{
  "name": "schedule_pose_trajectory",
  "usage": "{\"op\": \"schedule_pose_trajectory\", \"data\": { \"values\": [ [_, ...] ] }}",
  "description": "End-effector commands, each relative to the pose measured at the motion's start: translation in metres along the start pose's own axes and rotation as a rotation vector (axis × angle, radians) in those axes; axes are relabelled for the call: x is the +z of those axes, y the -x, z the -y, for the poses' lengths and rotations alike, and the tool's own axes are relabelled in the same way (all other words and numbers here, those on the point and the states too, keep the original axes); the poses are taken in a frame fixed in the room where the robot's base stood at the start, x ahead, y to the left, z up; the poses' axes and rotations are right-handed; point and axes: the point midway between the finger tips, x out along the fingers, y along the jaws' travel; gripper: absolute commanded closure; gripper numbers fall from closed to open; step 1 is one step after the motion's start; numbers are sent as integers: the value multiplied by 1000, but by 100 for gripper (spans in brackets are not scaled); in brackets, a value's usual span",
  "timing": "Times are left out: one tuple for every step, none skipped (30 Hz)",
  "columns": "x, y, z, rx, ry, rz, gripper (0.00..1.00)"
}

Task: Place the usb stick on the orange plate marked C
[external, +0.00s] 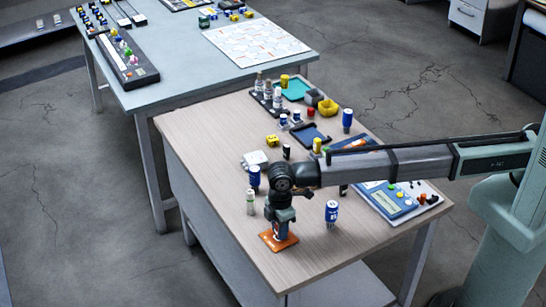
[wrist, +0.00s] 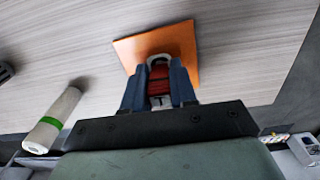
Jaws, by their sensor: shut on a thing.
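The orange plate (external: 273,246) lies on the wooden table near its front corner. In the wrist view the plate (wrist: 187,40) is beyond my fingertips; no letter can be read on it. My gripper (external: 279,230) points down over the plate. In the wrist view my gripper (wrist: 159,88) is shut on a red and whitish thing (wrist: 158,72), which looks like the usb stick. It appears over the plate's near part; I cannot tell if it touches. In the external view the stick is mostly hidden by the fingers.
A white vial with a green band (wrist: 52,120) is left of my gripper in the wrist view; it also shows in the external view (external: 251,201). A blue bottle (external: 332,213) stands to the right. Several bottles and trays fill the table's back.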

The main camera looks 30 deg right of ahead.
Motion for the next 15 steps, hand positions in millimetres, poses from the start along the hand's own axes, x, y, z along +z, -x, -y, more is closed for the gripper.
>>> {"op": "schedule_pose_trajectory", "data": {
  "values": [
    [0,0,0,0,0,0,100],
    [0,-1,0,0,0,0,100],
    [0,-2,0,0,0,0,100],
    [0,-2,0,0,0,0,100],
    [0,-3,0,0,0,0,100],
    [0,-2,0,0,0,0,70],
    [0,-2,0,0,0,0,67],
    [0,-2,0,0,0,0,64],
    [0,-2,0,0,0,0,60],
    [0,-2,0,0,0,0,57],
    [0,-2,0,0,0,0,54],
    [0,-2,0,0,0,0,50],
    [0,-2,0,0,0,0,48],
    [0,-2,0,0,0,0,48],
    [0,-2,0,0,0,0,48]
  ]
}}
